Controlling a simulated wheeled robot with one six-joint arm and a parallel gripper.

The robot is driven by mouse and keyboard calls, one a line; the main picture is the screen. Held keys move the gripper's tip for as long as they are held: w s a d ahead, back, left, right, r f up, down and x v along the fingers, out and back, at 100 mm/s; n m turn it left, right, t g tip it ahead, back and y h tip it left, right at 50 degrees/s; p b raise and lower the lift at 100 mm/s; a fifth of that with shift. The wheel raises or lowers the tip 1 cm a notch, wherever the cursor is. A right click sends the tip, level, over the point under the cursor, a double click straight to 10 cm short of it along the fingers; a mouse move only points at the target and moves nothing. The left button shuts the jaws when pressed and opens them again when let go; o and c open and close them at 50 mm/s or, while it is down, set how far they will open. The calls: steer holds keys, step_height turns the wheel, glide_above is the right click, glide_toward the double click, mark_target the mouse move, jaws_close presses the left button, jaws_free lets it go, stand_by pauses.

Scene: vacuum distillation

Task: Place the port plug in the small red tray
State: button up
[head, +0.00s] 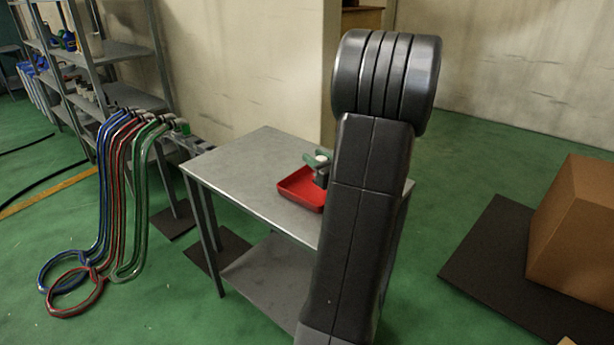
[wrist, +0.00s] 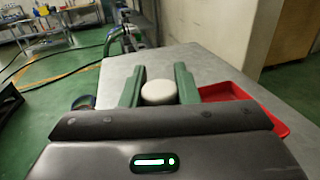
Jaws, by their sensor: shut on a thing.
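The port plug shows in the wrist view as a pale, round-topped piece (wrist: 159,92) between the two green fingers of my gripper (wrist: 159,84). My gripper is shut on it. In the head view my gripper (head: 318,166) is at the tray's back edge, partly hidden by my arm, with the plug's pale top (head: 321,158) just visible. The small red tray (head: 297,196) lies on the metal table, its right part hidden behind my arm. I cannot tell the plug's height above the table.
The grey metal table (head: 240,165) has clear room left of the tray. Coloured hoses (head: 115,190) hang at its left, near a shelf unit (head: 95,70). A wall corner (head: 325,75) stands behind the table. A cardboard box (head: 575,230) is on a dark mat at right.

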steer(key=f+b, duration=0.1)
steer(key=f, duration=0.8)
steer(key=shift+w+a+f+b, duration=0.15)
steer(key=shift+w+f+b, duration=0.05)
steer(key=shift+f+b, duration=0.2)
steer(key=shift+f, duration=0.25)
steer(key=o, duration=0.9)
steer(key=shift+o, duration=0.2)
steer(key=shift+r, duration=0.1)
